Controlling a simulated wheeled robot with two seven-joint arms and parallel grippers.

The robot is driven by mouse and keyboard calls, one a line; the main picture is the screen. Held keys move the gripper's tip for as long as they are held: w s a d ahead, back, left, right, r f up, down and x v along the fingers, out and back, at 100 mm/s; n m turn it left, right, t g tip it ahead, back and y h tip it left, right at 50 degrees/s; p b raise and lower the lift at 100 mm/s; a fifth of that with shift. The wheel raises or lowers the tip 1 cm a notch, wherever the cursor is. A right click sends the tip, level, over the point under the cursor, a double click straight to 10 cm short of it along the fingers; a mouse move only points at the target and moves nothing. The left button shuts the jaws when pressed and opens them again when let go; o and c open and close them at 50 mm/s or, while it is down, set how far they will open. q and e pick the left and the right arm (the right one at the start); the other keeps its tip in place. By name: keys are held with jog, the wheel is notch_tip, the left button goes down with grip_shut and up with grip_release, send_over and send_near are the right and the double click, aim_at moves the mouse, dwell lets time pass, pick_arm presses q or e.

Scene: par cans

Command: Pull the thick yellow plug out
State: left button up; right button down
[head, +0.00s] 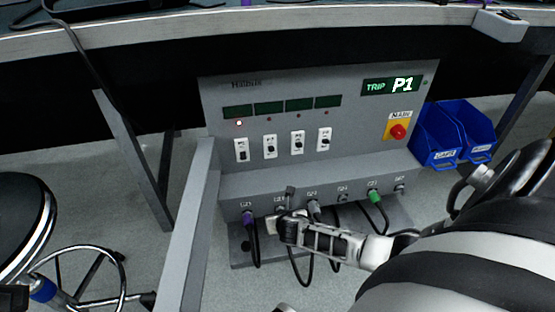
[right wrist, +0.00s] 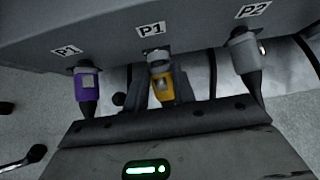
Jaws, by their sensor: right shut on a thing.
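The thick yellow plug (right wrist: 161,84) shows in the right wrist view, under a grey collar at the middle socket marked P1. My right gripper (right wrist: 158,92) has a dark finger on each side of it and is shut on it. The plug appears still at its socket; its cable is hidden behind the gripper. In the head view my right gripper (head: 281,228) is in front of the panel's lower ledge and hides the yellow plug. My left gripper is not in view.
A purple plug (right wrist: 87,88) is close on the left and a grey plug (right wrist: 246,58) on the right. A green plug (head: 374,196) sits farther right. The grey panel (head: 350,150) reads TRIP P1. Blue bins (head: 437,150) stand right; a grey post (head: 190,235) stands left.

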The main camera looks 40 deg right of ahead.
jog(key=shift+s+a, duration=0.15)
jog(key=shift+s, duration=0.2)
jog(key=shift+s+a, duration=0.35)
jog(key=shift+s, duration=0.3)
jog(key=shift+s+a, duration=0.35)
jog(key=shift+s, duration=0.3)
jog(key=shift+s+a, duration=0.15)
jog(key=shift+s, duration=0.05)
dwell(0.3)
